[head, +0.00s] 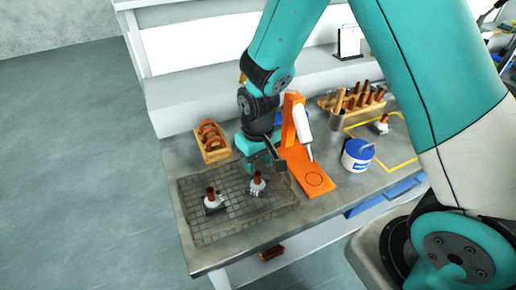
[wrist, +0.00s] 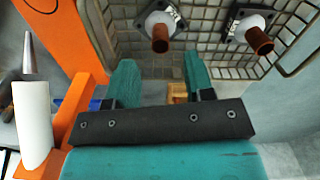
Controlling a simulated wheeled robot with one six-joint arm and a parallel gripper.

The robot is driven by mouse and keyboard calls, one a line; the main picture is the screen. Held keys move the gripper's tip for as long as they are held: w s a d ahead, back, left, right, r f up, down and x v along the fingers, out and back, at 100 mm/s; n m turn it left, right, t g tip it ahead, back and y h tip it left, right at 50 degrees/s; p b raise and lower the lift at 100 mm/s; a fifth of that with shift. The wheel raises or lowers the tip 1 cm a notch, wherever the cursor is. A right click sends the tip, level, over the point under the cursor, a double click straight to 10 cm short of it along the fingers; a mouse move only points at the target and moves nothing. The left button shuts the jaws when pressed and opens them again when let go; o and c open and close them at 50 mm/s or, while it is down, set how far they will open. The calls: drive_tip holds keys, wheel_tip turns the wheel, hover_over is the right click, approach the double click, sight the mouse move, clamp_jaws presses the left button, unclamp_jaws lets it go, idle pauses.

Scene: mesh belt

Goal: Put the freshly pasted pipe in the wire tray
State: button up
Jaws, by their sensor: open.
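The wire tray (head: 238,216) lies at the front left of the bench, and its mesh also shows in the wrist view (wrist: 208,28). Two brown pipes with pale bases stand in it: one pipe (head: 257,185) near my gripper and one pipe (head: 213,199) further left. Both show in the wrist view, one pipe (wrist: 160,34) beyond the fingertips and one pipe (wrist: 254,36) to the right. My gripper (head: 270,164) is open and empty at the tray's back edge, its fingers (wrist: 160,76) apart with nothing between them. Which pipe is freshly pasted I cannot tell.
An orange stand (head: 315,180) with a white tube (head: 302,128) is right of my gripper; its circled spot is empty. A white tub (head: 357,155), a rack of brown pipes (head: 350,108) and another pipe (head: 382,124) are further right. A wooden box (head: 213,155) of brown rings is behind the tray.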

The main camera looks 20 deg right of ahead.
sight(258, 174)
drive_tip(key=s+a+r+n+y, duration=0.1)
drive_tip(key=s+r, duration=0.2)
drive_tip(key=r, duration=0.4)
drive_tip(key=s+a+r+n+y, duration=0.1)
drive_tip(key=s+a+r, duration=0.1)
drive_tip(key=s+r, duration=0.35)
drive_tip(key=s+a+r+n+y, duration=0.1)
drive_tip(key=s+r+n+y, duration=0.1)
drive_tip(key=s+r, duration=0.6)
drive_tip(key=shift+s+a+r+n+b, duration=0.2)
drive_tip(key=shift+s+a+n+b, duration=0.25)
drive_tip(key=shift+s, duration=0.65)
drive_tip(key=shift+d, duration=0.1)
drive_tip(key=shift+f+b, duration=0.65)
drive_tip(key=shift+b, duration=0.05)
